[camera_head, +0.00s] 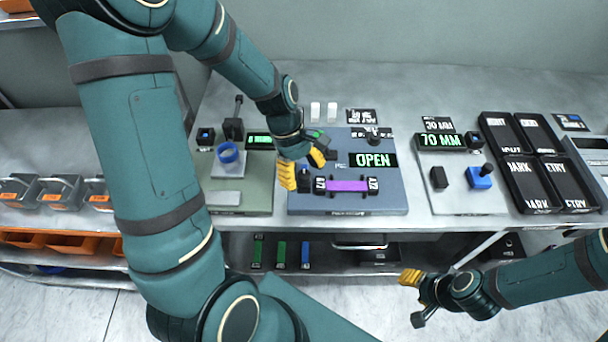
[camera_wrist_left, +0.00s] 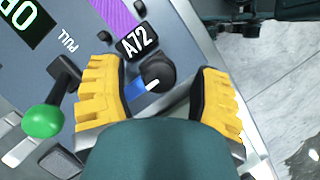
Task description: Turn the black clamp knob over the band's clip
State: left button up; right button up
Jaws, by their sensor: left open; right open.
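A purple band (camera_head: 347,186) lies across the front of the blue-grey station, with a black clip at each end. The left clip, marked A72 (camera_wrist_left: 137,40), is close to the black clamp knob (camera_wrist_left: 158,72), which has a white pointer line and a blue mark beside it. My left gripper (camera_head: 302,167) is open above the station's left side. In the left wrist view its yellow fingers stand on either side of the knob, with gaps visible. From the head, the gripper partly hides the knob. My right gripper (camera_head: 415,298) is open and empty in front of the bench, at lower right.
A display reads OPEN (camera_head: 373,160). A lever with a green ball (camera_wrist_left: 43,120) stands beside the left finger in the wrist view, near the word PULL. A green station with a blue ring (camera_head: 228,152) is to the left; a 70 MM station (camera_head: 440,141) and black trays (camera_head: 540,160) are to the right.

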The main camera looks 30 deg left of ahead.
pick_arm(q)
jog(key=shift+d+f, duration=0.1)
jog(key=shift+f, duration=0.2)
grip_shut()
